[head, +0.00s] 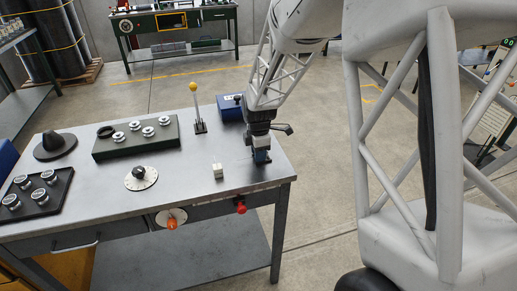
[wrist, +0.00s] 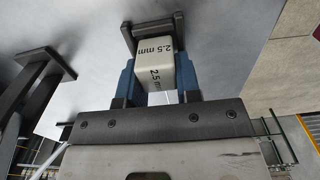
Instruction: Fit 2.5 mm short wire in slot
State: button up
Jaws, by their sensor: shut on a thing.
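A white block marked "2.5 mm" (wrist: 155,66) is between the blue fingers of my gripper (wrist: 158,82) in the wrist view. My gripper is shut on it. The block's far end lies at a dark bracket (wrist: 128,38); I cannot tell whether it is inside the bracket or just over it. In the head view my gripper (head: 262,157) is low over the right end of the metal workbench (head: 185,190); the held block is hardly visible there.
A small white block (head: 217,171) stands left of my gripper. A lever with a yellow knob (head: 199,108) and a blue box (head: 229,108) stand behind. A dial (head: 141,177), a green block with spools (head: 137,138) and a black tray (head: 37,195) are further left.

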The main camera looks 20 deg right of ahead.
dwell(0.4)
jog(key=o, duration=1)
jog(key=shift+r, duration=0.1)
notch_tip(320, 180, up, 7)
jog(key=shift+r, duration=0.25)
jog(key=shift+s, duration=0.1)
dwell(0.5)
